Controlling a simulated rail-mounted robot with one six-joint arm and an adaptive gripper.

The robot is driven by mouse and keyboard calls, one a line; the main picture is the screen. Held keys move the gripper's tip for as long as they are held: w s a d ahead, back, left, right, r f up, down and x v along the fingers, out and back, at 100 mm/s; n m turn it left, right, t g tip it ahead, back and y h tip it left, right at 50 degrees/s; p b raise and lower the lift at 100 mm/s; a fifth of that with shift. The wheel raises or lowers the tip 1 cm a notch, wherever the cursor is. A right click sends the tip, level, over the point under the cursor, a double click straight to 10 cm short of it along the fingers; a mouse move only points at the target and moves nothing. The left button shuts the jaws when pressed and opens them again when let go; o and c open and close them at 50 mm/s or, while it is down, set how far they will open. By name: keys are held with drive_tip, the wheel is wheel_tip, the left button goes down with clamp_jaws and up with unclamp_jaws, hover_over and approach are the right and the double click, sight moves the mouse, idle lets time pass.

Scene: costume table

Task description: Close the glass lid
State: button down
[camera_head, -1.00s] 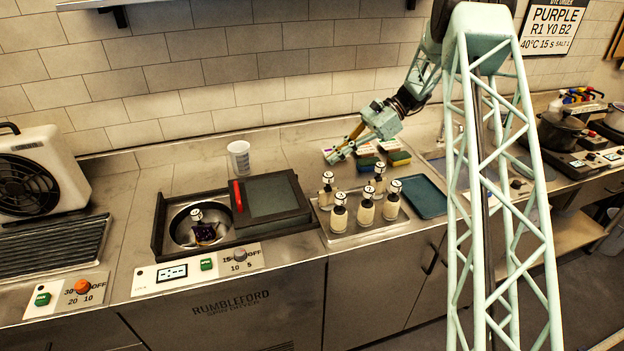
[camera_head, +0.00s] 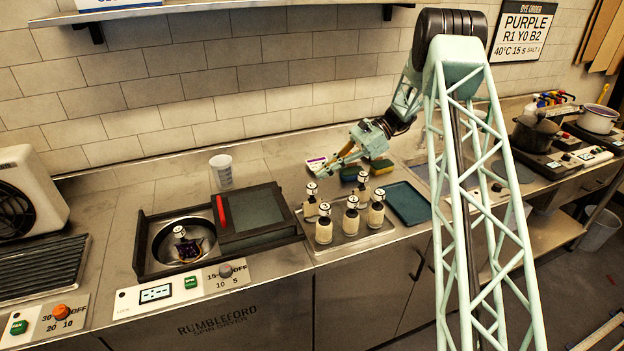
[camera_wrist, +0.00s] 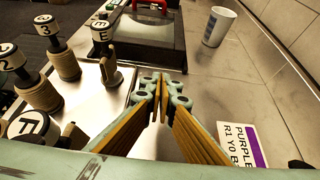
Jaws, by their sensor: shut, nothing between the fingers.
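The glass lid (camera_head: 252,210) is a dark framed pane with a red handle (camera_head: 221,212) on its left edge. It lies slid to the right on the spin dryer, so the round metal drum (camera_head: 166,238) at the left is uncovered. A bottle with a white cap and something dark purple show in the drum. My gripper (camera_head: 326,169) is above the counter, right of the lid and behind the bottles. In the wrist view its fingers (camera_wrist: 163,92) are together and empty, and the lid's frame (camera_wrist: 146,40) and red handle lie beyond them.
Several capped bottles (camera_head: 352,216) stand on a metal tray between the lid and a blue tray (camera_head: 408,203). A white cup (camera_head: 221,171) stands behind the dryer. Sponges (camera_head: 380,170) and a purple-striped card (camera_wrist: 238,145) lie near my gripper. The dryer's control panel (camera_head: 185,288) is in front.

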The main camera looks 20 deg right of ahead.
drive_tip(key=x, duration=0.3)
drive_tip(key=b+x, duration=0.1)
drive_tip(key=x, duration=0.3)
drive_tip(key=r+x, duration=0.1)
drive_tip(key=x, duration=0.3)
drive_tip(key=shift+s+a+f, duration=0.1)
drive_tip(key=shift+a, duration=0.4)
drive_tip(key=shift+a+b, duration=0.35)
drive_tip(key=shift+a, duration=0.5)
